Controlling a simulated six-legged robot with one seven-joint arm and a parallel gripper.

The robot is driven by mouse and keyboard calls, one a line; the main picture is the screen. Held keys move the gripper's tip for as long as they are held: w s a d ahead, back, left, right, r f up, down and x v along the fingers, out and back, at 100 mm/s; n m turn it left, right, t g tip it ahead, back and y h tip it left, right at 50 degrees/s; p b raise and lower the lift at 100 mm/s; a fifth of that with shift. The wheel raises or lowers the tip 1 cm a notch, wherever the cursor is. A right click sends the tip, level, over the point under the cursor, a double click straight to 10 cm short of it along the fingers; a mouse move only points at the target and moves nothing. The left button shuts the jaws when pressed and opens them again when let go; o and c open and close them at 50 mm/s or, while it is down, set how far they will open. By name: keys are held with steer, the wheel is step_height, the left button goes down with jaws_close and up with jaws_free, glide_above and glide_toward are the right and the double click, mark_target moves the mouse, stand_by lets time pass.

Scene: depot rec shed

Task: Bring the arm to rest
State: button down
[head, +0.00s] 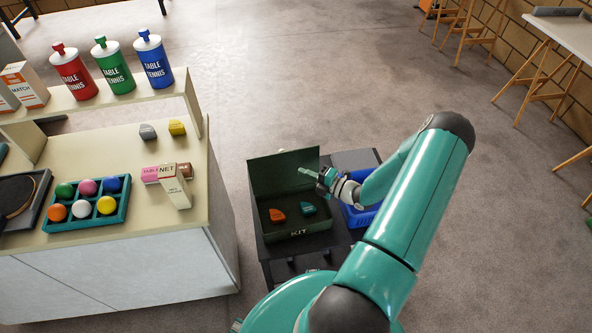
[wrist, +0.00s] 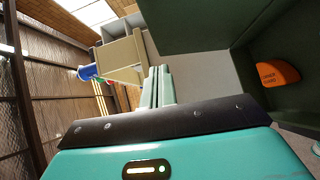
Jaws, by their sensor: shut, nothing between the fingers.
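My arm is teal and reaches out from the bottom of the head view. My gripper (head: 305,171) is shut and empty, just above the right part of the open green kit box. In the wrist view the closed fingers (wrist: 157,84) stand side by side with nothing between them. The kit box (head: 297,232) has its lid raised at the back and "KIT" on its front. Inside lie an orange piece (head: 277,215) and a teal piece (head: 307,209), apart from each other. The orange piece also shows in the wrist view (wrist: 279,75).
A blue bin (head: 359,217) stands right of the kit box, partly hidden by my arm. At left, a counter (head: 118,221) holds a teal ball tray (head: 121,216), a net box (head: 175,187) and a shelf with several table tennis bottles. Open floor lies behind and right.

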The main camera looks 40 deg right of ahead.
steer(key=v, duration=0.5)
steer(key=shift+w+r, duration=0.1)
steer(key=shift+r, duration=0.1)
steer(key=a+r+n+g+y, duration=0.2)
steer(key=a+r+n+g, duration=1.1)
steer(key=a+r+n, duration=1)
steer(key=s+a+r+n+t+h, duration=0.1)
steer(key=s+a+r+n+h, duration=0.2)
steer(key=n, duration=1)
steer(key=s+a+r+n+t+h, duration=0.1)
steer(key=s+a+r+n+h, duration=0.1)
steer(key=s+r+n+h, duration=0.4)
steer(key=s+r+n, duration=0.4)
steer(key=r+n, duration=0.3)
steer(key=shift+a+n+t, duration=0.4)
steer(key=shift+d+r, duration=0.1)
